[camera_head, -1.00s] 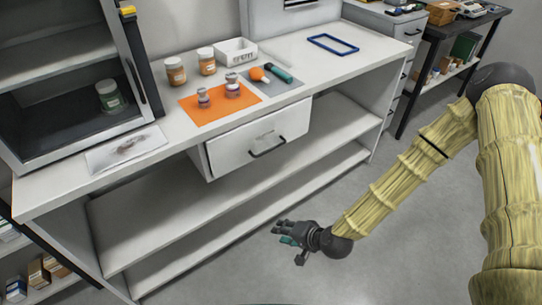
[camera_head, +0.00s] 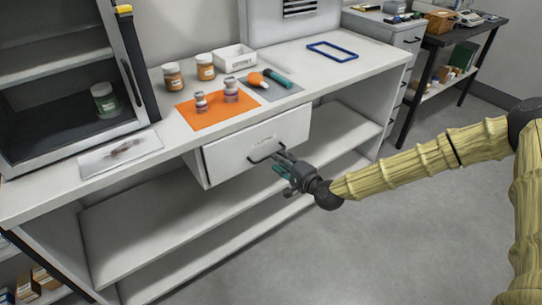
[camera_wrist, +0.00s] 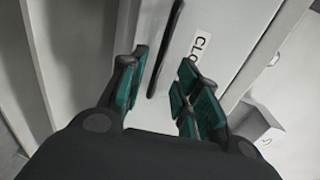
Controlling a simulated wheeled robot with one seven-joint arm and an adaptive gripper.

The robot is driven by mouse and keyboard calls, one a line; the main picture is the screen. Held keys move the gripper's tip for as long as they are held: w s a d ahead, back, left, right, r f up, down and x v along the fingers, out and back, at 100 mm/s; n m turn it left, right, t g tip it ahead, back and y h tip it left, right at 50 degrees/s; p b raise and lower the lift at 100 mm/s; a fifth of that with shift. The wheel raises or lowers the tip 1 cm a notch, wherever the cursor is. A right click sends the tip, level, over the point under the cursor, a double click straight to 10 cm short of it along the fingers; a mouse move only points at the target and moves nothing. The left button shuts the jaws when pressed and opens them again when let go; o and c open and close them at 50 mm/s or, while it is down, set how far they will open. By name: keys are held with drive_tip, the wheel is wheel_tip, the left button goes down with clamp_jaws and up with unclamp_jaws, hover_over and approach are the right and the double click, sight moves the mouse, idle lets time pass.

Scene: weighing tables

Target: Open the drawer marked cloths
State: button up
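My gripper (camera_head: 279,166) is at the drawer front, close to the handle's right end. In the wrist view my gripper (camera_wrist: 162,95) is open, with green finger pads apart and the handle lying ahead between them. Contact cannot be told.
The white bench (camera_head: 362,53) carries an orange mat (camera_head: 205,122), jars, a white bin (camera_head: 234,59) and a blue frame (camera_head: 332,46). A dark-framed cabinet (camera_head: 146,85) stands at left. Open shelves (camera_head: 120,225) lie below the drawer. Floor at right is clear.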

drive_tip(key=shift+x, duration=3)
drive_tip(key=shift+c, duration=0.2)
clamp_jaws()
